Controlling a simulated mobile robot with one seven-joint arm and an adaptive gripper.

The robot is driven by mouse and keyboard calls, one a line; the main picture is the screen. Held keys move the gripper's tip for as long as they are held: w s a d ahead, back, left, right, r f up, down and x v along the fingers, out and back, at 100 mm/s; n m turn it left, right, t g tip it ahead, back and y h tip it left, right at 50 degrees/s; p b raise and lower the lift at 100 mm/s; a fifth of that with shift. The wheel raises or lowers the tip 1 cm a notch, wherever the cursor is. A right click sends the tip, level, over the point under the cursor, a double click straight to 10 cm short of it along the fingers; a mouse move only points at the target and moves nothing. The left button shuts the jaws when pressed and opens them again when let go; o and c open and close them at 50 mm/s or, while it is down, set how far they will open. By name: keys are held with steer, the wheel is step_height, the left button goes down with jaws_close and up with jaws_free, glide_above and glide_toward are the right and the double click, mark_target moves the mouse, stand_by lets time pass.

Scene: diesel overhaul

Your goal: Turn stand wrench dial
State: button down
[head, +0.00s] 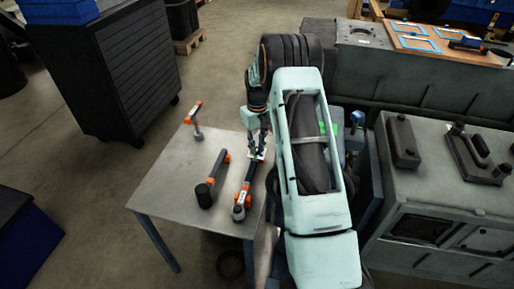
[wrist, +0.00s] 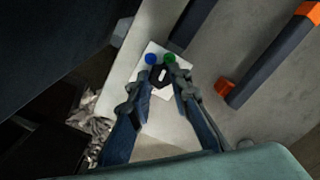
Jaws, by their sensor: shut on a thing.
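In the wrist view, a white plate (wrist: 148,108) carries a blue spot (wrist: 151,59), a green spot (wrist: 169,59) and a small dark dial (wrist: 160,78). My gripper (wrist: 161,73) has its fingertips on both sides of the dial and is shut on it. In the head view, my gripper (head: 258,150) reaches down at the far end of a black and orange wrench (head: 247,182) on the grey table (head: 160,185). The wrench's far end is partly hidden by the fingers.
A second black and orange wrench (head: 215,178) lies to the left. An orange-handled T-shaped tool (head: 194,117) stands farther back. A dark drawer cabinet (head: 115,70) is behind left. Engine blocks (head: 430,160) stand to the right.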

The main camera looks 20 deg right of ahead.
mark_target(257, 149)
steer(key=shift+m, duration=0.6)
steer(key=c, duration=1.8)
jaws_free()
steer(key=shift+o, duration=0.2)
step_height(257, 149, up, 12)
